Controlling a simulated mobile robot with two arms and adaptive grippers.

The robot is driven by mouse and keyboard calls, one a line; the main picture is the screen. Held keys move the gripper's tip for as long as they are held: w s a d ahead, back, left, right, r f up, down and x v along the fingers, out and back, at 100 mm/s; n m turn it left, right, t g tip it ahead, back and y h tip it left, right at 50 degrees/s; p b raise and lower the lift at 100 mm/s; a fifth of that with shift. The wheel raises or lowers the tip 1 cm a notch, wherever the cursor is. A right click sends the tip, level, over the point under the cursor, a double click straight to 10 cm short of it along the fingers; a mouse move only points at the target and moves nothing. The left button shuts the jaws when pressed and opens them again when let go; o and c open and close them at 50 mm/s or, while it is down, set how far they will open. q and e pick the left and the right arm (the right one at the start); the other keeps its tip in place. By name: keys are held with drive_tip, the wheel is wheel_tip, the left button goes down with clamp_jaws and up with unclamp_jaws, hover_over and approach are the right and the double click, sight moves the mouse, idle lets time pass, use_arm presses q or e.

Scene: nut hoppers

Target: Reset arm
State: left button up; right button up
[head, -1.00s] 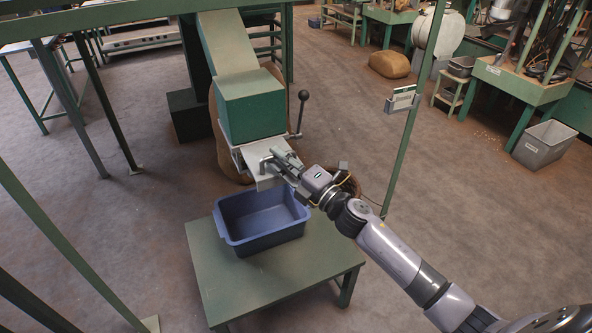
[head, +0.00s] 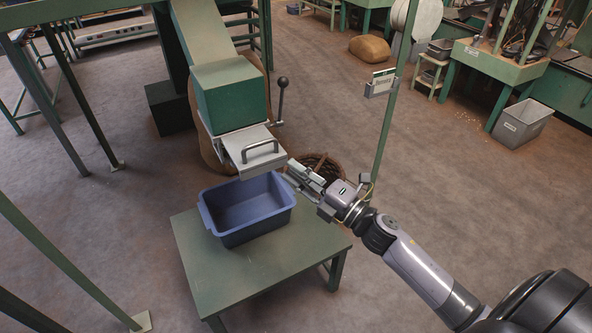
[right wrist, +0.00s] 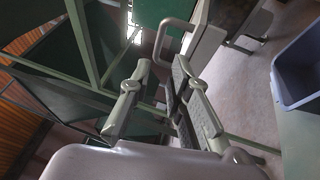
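My right gripper (head: 302,173) is just right of the hopper's handle and above the right rim of the blue tub. It is empty, and its two fingers (right wrist: 162,68) stand apart in the right wrist view. The grey handle (head: 260,149) is on a pale metal plate (head: 231,146) at the mouth of the green hopper (head: 231,94). The handle (right wrist: 167,32) also shows beyond the fingertips in the right wrist view, apart from them. My left gripper is in no view.
The blue tub (head: 275,224) stands on a green table (head: 195,259) below the hopper and looks empty. A lever (head: 281,100) stands at the hopper's right side. A wicker basket (head: 322,163) is behind my gripper. A green post (head: 391,125) with a label rises to the right.

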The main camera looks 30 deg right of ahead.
drive_tip(key=d+f+m+g+h, duration=0.1)
drive_tip(key=d+f+m+h, duration=0.25)
drive_tip(key=f, duration=0.55)
drive_tip(key=d+f+m+g+h, duration=0.15)
drive_tip(key=f+m, duration=0.25)
drive_tip(key=f, duration=0.5)
drive_tip(key=s+d+f+m+g+h, duration=0.1)
drive_tip(key=s+f+m+g+h, duration=0.2)
drive_tip(key=f, duration=0.6)
drive_tip(key=s+d+f+m+g, duration=0.1)
drive_tip(key=s+f+m, duration=0.3)
drive_tip(key=f, duration=0.5)
drive_tip(key=s+a+f+m+g+h, duration=0.1)
drive_tip(key=s+a+f+m+g, duration=0.15)
drive_tip(key=s+f, duration=0.65)
drive_tip(key=s+a+f+m+g, duration=0.1)
drive_tip(key=s+f+g, duration=0.2)
drive_tip(key=s+f, duration=0.6)
drive_tip(key=s+a+f+m+g, duration=0.1)
drive_tip(key=s+a+f+g, duration=0.1)
drive_tip(key=s, duration=0.8)
drive_tip(key=s+a+f+m+g+p, duration=0.1)
drive_tip(key=s+a+f+m+g, duration=0.1)
drive_tip(key=s, duration=0.8)
drive_tip(key=shift+s+a+f+g, duration=0.3)
drive_tip(key=shift+a+f+g, duration=0.2)
drive_tip(key=shift+f+g, duration=0.25)
